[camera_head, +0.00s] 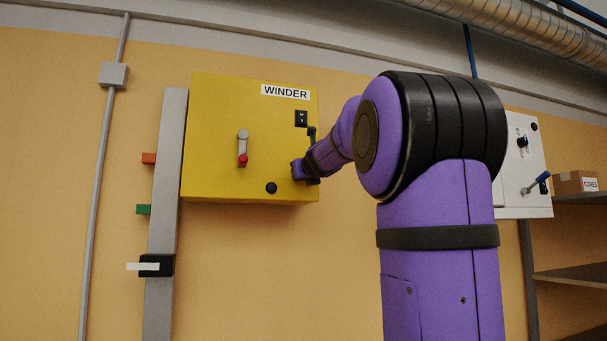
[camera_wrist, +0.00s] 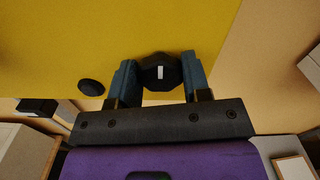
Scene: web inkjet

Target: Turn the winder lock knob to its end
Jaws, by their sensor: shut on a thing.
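The yellow winder box (camera_head: 215,140), labelled WINDER, hangs on the wall in the head view. In the wrist view the black lock knob (camera_wrist: 161,80) sits on the yellow face, with a short white mark standing upright in the picture. My gripper (camera_wrist: 159,66) has its two blue-grey fingers on either side of the knob and is shut on it. In the head view my gripper (camera_head: 300,170) is at the box's lower right, and it hides the knob there.
A grey post (camera_head: 168,150) stands left of the box. A white panel (camera_head: 510,185) is at right, partly behind my arm.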

